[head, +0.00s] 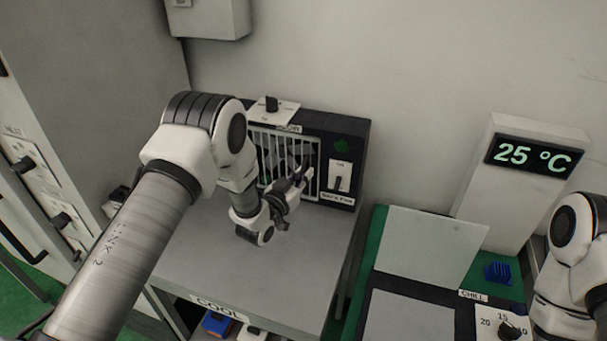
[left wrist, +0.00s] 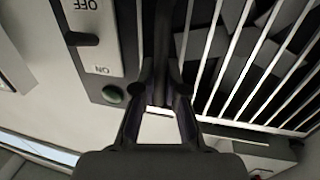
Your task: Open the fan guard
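The fan guard (head: 283,158) is a pale barred grille on the front of a dark box at the back of the grey bench. Its bars (left wrist: 235,60) fill the right of the left wrist view and look closed against the box. My left gripper (head: 298,183) is in front of the guard's right part. In the left wrist view its fingertips (left wrist: 162,78) are on either side of a dark upright bar (left wrist: 163,45) at the guard's edge. I cannot tell whether they press on it. My right gripper is out of view.
An ON/OFF switch plate (head: 340,176) sits right of the guard, with a green button (head: 342,147) above. The grey bench top (head: 215,265) is clear. A 25 °C display (head: 530,155) stands at right.

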